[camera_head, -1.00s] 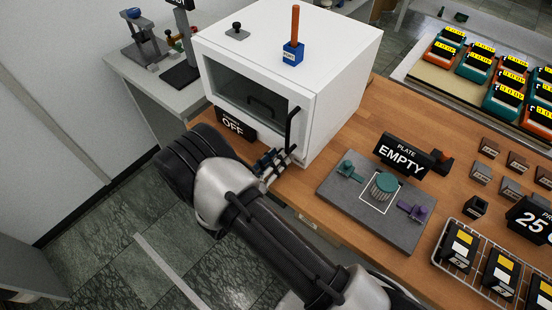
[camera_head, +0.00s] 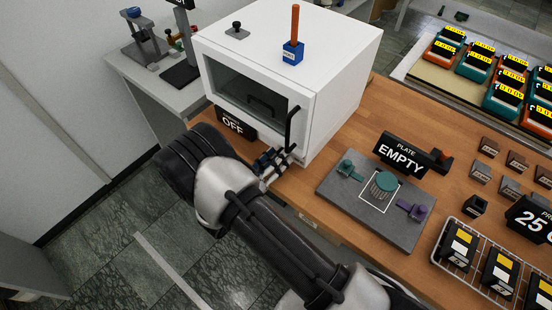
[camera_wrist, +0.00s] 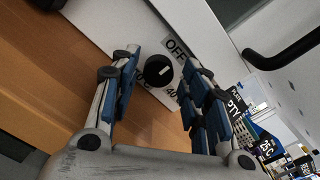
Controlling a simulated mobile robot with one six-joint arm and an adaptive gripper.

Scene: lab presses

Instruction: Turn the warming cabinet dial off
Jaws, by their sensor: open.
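The white warming cabinet (camera_head: 338,88) stands on the wooden bench. Its black dial (camera_wrist: 158,70) shows in the wrist view on a white panel, between an OFF label (camera_wrist: 177,47) and a 40 label (camera_wrist: 173,91). A short white mark on the dial appears to lie between the two labels. A black sign reading OFF (camera_head: 232,124) is at the cabinet's lower front left. My gripper (camera_head: 272,163) is at the cabinet's lower right front. In the wrist view my open gripper (camera_wrist: 157,64) has a finger on each side of the dial; contact is unclear. The head view hides the dial.
The black door handle (camera_head: 290,130) stands out just above my gripper. A grey plate station (camera_head: 345,205) with an EMPTY sign (camera_head: 403,156) is to the right. A wire rack (camera_head: 452,264) holds black boxes. A blue block (camera_head: 292,53) sits on the cabinet.

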